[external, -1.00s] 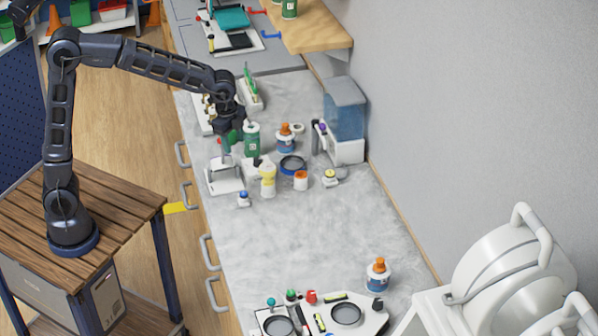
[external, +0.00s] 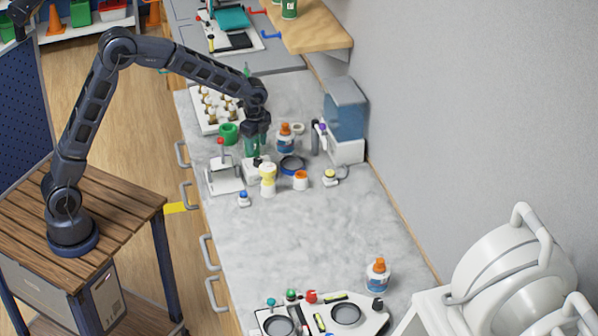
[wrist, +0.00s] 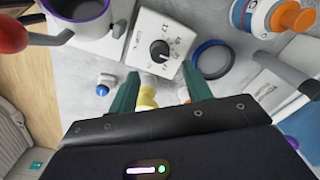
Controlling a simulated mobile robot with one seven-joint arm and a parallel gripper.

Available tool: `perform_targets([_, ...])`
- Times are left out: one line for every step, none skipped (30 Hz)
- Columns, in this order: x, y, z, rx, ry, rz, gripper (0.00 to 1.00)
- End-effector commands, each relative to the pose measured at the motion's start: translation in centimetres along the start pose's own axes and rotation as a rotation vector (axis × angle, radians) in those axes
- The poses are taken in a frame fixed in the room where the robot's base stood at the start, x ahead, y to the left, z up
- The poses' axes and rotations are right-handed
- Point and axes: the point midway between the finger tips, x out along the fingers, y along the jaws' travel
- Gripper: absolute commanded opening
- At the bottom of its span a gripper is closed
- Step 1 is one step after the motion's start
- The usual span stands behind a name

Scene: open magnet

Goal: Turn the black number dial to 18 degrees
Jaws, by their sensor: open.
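The black number dial (wrist: 160,51) sits on the sloped face of a white box (wrist: 148,30) with printed numbers around it, in the wrist view. The numbers are too small to read surely, so I cannot tell the dial's setting. In the external view the white box (external: 251,177) stands on the counter, partly covered by my gripper. I see no contact with the dial.
A yellow-and-white bottle (external: 268,182) stands just in front of the box. A blue-rimmed dish (external: 291,165) and an orange-capped bottle (external: 285,140) are to its right. A white stand (external: 224,182) is to its left.

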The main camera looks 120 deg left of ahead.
Motion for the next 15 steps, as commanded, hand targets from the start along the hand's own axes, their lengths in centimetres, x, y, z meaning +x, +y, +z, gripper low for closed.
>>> perform_targets([1.0,0.1,0.1,0.000,-0.002,0.003,0.49])
perform_targets([1.5,0.1,0.1,0.000,-0.001,0.003,0.49])
perform_targets([2.2,0.1,0.1,0.001,-0.002,0.003,0.49])
perform_targets([2.7,0.1,0.1,0.001,-0.002,0.003,0.49])
perform_targets([3.2,0.1,0.1,0.001,-0.002,0.003,0.49])
perform_targets([3.8,0.1,0.1,0.001,-0.002,0.002,0.49])
perform_targets([4.2,0.1,0.1,0.001,-0.002,0.002,0.49])
perform_targets([4.6,0.1,0.1,0.000,-0.002,0.002,0.49])
perform_targets([5.0,0.0,0.0,0.000,-0.001,0.002,0.49])
perform_targets([5.3,0.0,0.0,0.000,-0.001,0.001,0.49])
perform_targets([5.5,0.0,0.0,0.000,0.000,0.000,0.49])
perform_targets([5.8,0.0,0.0,-0.001,0.000,0.000,0.49])
perform_targets([6.0,0.0,0.0,-0.001,0.000,0.000,0.49])
perform_targets([6.2,0.0,0.0,-0.001,0.000,0.001,0.49])
perform_targets([6.3,0.0,0.0,-0.001,0.000,0.001,0.49])
